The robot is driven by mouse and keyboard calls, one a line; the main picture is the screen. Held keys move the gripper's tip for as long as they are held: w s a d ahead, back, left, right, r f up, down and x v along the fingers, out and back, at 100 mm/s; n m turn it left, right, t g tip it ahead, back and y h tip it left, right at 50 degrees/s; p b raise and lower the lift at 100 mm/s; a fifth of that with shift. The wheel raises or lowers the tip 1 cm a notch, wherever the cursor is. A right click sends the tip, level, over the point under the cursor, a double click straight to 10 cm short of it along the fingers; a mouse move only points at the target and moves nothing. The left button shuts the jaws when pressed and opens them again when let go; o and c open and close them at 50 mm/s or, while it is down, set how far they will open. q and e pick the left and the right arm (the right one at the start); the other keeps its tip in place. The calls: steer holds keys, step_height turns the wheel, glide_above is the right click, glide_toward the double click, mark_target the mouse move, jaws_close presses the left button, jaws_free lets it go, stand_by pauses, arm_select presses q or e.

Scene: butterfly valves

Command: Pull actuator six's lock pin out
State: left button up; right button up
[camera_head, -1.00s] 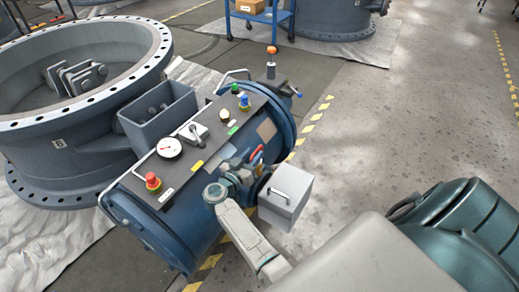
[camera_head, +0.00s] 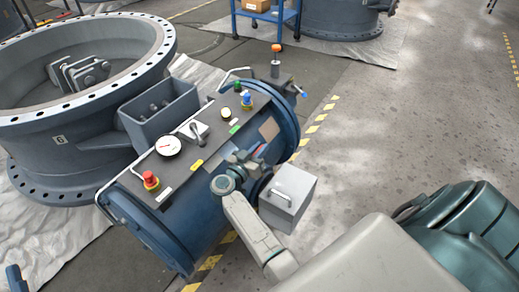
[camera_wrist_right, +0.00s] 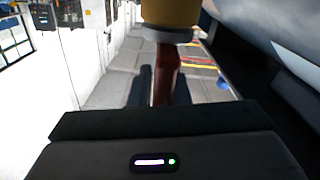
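The actuator (camera_head: 215,205) is a blue cylinder lying on its side under a dark control panel. I cannot read a number on it. My right gripper (camera_head: 250,165) is at its near side, beside a grey box with a handle (camera_head: 288,192). In the right wrist view, a red bar (camera_wrist_right: 166,78) stands between the two dark fingers (camera_wrist_right: 165,88), below a tan cylinder (camera_wrist_right: 170,15). I cannot tell whether the fingers press on the bar, or whether it is the lock pin. In the head view a little red (camera_head: 260,150) shows near the gripper. My left gripper is not in view.
The panel carries a gauge (camera_head: 168,146), a red button (camera_head: 151,180) and a blue knob (camera_head: 246,101). An orange-topped post (camera_head: 276,60) rises at its far end. A large flanged valve ring (camera_head: 75,150) stands left. The floor to the right is clear.

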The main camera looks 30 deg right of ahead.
jaws_close()
